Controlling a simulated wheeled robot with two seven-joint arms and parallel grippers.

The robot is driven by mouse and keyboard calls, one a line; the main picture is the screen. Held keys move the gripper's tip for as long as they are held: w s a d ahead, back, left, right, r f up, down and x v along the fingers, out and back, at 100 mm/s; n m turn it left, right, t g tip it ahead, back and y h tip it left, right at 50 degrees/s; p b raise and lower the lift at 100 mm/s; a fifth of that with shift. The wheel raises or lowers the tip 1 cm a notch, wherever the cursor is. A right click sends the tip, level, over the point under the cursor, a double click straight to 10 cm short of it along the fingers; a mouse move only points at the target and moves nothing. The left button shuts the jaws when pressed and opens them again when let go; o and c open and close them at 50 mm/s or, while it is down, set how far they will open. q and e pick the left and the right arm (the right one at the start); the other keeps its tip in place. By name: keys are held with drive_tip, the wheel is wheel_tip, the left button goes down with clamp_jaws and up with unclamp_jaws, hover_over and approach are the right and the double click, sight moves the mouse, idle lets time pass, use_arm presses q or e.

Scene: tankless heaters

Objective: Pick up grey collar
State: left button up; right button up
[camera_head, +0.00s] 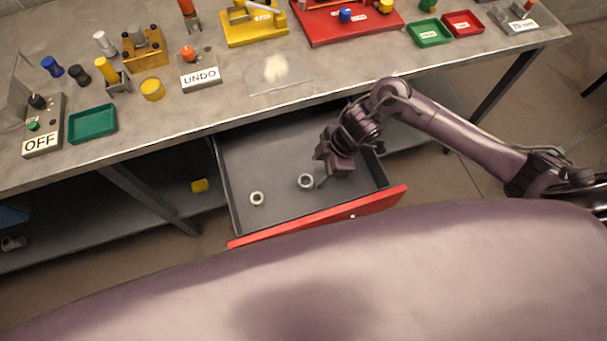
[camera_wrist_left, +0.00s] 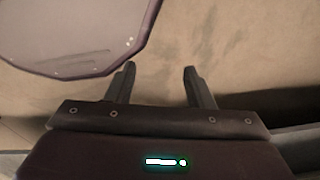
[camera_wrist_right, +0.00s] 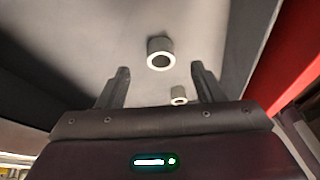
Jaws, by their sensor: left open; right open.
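A grey collar (camera_head: 306,187) lies on the floor of the open drawer, just left of my right gripper (camera_head: 319,174). My right gripper is open and reaches down into the drawer. In the right wrist view the nearer, larger collar (camera_wrist_right: 160,45) appears between and beyond the open fingertips, with nothing held. A second, paler collar (camera_head: 257,204) lies farther left in the drawer; it shows smaller in the right wrist view (camera_wrist_right: 178,91). My left gripper (camera_wrist_left: 160,70) is open and empty over bare floor in the left wrist view, and is outside the head view.
The drawer (camera_head: 235,160) has grey walls and a red front (camera_head: 315,222) standing out from under the workbench (camera_head: 215,115). The bench edge lies above it. Trays, knobs and signs stand on the bench. The drawer's left half is mostly free.

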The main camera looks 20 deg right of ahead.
sight(308, 180)
drive_tip(key=a+f, duration=0.1)
drive_tip(key=f, duration=0.1)
drive_tip(key=shift+s+a+f, duration=0.2)
drive_tip(key=shift+a+f, duration=0.1)
drive_tip(key=shift+a, duration=0.1)
drive_tip(key=x, duration=0.2)
drive_tip(key=shift+w+a+f+p, duration=0.1)
drive_tip(key=shift+w+f+p, duration=0.15)
drive_tip(key=shift+w+p, duration=0.05)
drive_tip(key=shift+a+f, duration=0.15)
drive_tip(key=shift+f, duration=0.2)
drive_tip(key=c, duration=0.7)
use_arm(q)
drive_tip(key=shift+s+r, duration=0.3)
drive_tip(key=shift+s, duration=0.6)
use_arm(e)
drive_tip(key=c, duration=0.4)
